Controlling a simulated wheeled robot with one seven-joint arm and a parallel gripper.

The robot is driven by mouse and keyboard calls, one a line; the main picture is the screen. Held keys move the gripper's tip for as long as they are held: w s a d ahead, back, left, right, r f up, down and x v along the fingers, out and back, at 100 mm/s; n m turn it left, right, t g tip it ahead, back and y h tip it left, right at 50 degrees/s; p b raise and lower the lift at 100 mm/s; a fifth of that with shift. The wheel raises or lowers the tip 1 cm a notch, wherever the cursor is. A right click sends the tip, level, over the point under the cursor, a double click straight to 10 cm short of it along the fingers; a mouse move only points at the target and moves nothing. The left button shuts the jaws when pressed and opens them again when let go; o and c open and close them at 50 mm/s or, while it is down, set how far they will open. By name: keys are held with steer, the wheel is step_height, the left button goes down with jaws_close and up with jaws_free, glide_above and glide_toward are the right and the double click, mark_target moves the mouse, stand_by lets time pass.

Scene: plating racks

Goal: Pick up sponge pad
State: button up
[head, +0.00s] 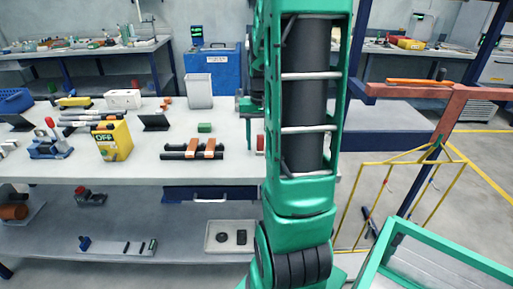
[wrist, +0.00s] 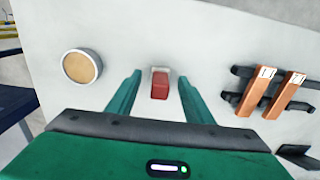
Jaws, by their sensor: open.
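A small red block with a pale grey end (wrist: 160,86), most likely the sponge pad, lies on the white tabletop in the wrist view. My gripper (wrist: 159,76) is open, with its two green fingers apart on either side of the block. Clear gaps show between the block and each finger. In the head view a small red piece of it (head: 260,143) shows beside my arm, which hides the rest. Whether the fingertips touch the table cannot be told.
Black bars with orange pieces (wrist: 258,92) lie right of my gripper in the wrist view; a round tan-topped object (wrist: 82,66) stands left. The head view shows a green block (head: 205,127), a white bin (head: 198,91) and a yellow box (head: 112,141) on the bench.

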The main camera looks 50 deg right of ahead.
mark_target(259, 137)
steer(key=shift+f, duration=0.5)
steer(key=c, duration=1.1)
steer(key=shift+c, duration=0.2)
steer(key=shift+r, duration=0.1)
steer(key=shift+r, duration=0.4)
steer(key=r, duration=0.3)
steer(key=shift+s+a+r, duration=0.1)
steer(key=shift+a+r, duration=0.3)
steer(key=s+a+r, duration=0.4)
steer(key=a+r, duration=0.2)
steer(key=a, duration=0.4)
steer(key=shift+r, duration=0.15)
